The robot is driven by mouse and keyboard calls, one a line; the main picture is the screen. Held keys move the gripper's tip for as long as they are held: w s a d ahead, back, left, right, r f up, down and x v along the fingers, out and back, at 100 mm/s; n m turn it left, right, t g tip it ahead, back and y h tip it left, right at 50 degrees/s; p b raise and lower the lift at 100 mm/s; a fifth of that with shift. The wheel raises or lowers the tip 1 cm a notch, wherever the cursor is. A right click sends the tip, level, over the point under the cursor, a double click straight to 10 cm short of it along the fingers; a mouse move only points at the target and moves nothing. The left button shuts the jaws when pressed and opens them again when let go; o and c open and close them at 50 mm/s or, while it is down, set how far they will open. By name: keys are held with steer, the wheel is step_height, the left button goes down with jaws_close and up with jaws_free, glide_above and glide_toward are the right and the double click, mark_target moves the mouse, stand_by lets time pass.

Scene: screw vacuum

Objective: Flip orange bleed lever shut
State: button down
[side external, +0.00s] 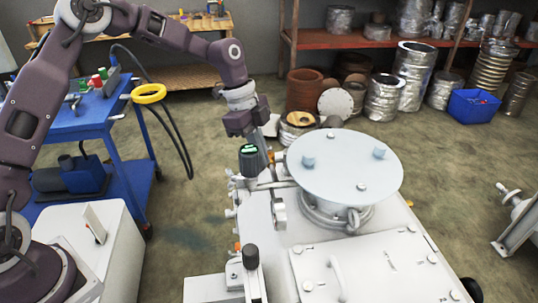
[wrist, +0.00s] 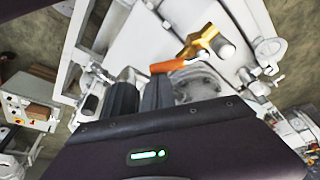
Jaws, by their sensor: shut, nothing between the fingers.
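The orange bleed lever (wrist: 168,65) shows in the wrist view as a short orange bar beside a brass valve fitting (wrist: 200,42). In the side view only a small orange piece (side external: 271,157) shows beneath my gripper, left of the round plate. My gripper (side external: 267,150) points down beside the fitting. In the wrist view the dark fingertips (wrist: 158,80) are together and empty, just below the lever. They are very close to it; I cannot tell whether they touch. The gripper partly hides the valve in the side view.
A black gauge (side external: 249,160) with a green display stands close left of the fingers. The pale round plate (side external: 345,168) on the white machine is close on the right. A blue cart (side external: 95,120) stands at the left. Metal parts line the back.

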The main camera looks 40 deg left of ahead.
steer(key=a+m+g, duration=0.1)
steer(key=a+m, duration=0.1)
steer(key=m, duration=0.1)
steer(key=a+m+g, duration=0.1)
steer(key=a+m, duration=0.1)
steer(key=m, duration=0.1)
steer(key=a+m, duration=0.2)
steer(key=m, duration=0.1)
steer(key=shift+w+g+y, duration=0.35)
steer(key=shift+g+y, duration=0.05)
steer(key=shift+w+a, duration=0.15)
steer(key=shift+a, duration=0.05)
stand_by(0.3)
steer(key=shift+r, duration=0.1)
steer(key=v, duration=0.9)
steer(key=shift+d+r, duration=0.25)
steer(key=shift+r, duration=0.2)
steer(key=shift+r, duration=0.1)
